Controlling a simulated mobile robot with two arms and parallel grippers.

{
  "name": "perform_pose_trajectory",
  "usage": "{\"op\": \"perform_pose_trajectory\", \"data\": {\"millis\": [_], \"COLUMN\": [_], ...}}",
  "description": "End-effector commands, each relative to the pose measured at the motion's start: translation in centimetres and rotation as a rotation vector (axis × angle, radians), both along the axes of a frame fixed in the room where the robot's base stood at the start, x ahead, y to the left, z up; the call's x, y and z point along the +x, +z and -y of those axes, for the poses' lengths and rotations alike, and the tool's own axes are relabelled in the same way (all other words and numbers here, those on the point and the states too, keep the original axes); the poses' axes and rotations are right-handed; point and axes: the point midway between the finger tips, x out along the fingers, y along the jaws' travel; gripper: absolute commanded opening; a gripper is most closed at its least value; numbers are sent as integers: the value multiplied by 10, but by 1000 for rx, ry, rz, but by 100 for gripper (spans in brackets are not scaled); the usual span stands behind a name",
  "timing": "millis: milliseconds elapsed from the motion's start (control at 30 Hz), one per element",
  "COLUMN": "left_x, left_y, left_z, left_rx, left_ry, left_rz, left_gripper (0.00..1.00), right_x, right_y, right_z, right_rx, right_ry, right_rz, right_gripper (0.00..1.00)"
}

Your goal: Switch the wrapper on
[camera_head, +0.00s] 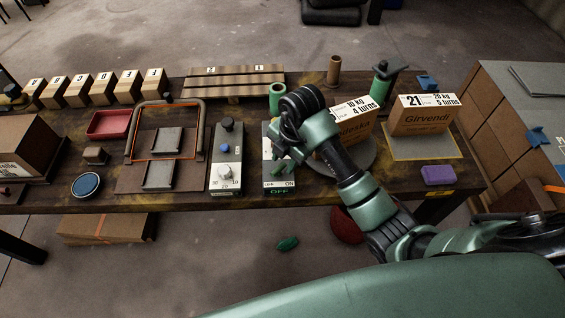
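The switch panel (268,183) is a pale plate on the bench with OFF at its left and ON at its right. A dark strip at its front shows OFF in green letters. My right gripper (282,163) is over the panel, pointing down at it, and hides much of its middle and right side. Its fingertips are small and partly covered, so I cannot tell whether they touch the switch. A grey round turntable (368,160) lies right of the panel, mostly behind my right arm. A carton marked 10 kg, 4 turns (358,122) stands on it.
A carton marked Girvendi (424,116) stands on a mat at the right. A control box with a knob (227,172) is left of the panel. A green cylinder (277,94) stands behind the gripper. A purple block (438,175) lies near the front edge.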

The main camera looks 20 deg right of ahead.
Motion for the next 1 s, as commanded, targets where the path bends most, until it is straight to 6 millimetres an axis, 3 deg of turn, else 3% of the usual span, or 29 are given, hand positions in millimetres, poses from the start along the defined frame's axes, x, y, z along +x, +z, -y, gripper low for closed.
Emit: {"op": "perform_pose_trajectory", "data": {"millis": [200, 500, 533, 667, 1000], "left_x": [0, 0, 0, 0, 0], "left_y": [2, 2, 2, 2, 2], "left_z": [0, 0, 0, 0, 0], "left_rx": [0, 0, 0, 0, 0], "left_ry": [0, -1, -1, -1, -2], "left_rz": [0, 0, 0, 0, 1], "left_gripper": [56, 56, 56, 56, 56], "right_x": [4, 5, 5, 5, 5], "right_y": [-23, -27, -27, -27, -27], "right_z": [-2, -3, -3, -3, -2], "right_rx": [1, 1, 1, 1, 0], "right_ry": [0, 2, 2, 2, 23], "right_rz": [0, 1, 1, 1, 1], "right_gripper": [38, 38, 35, 0, 0]}}
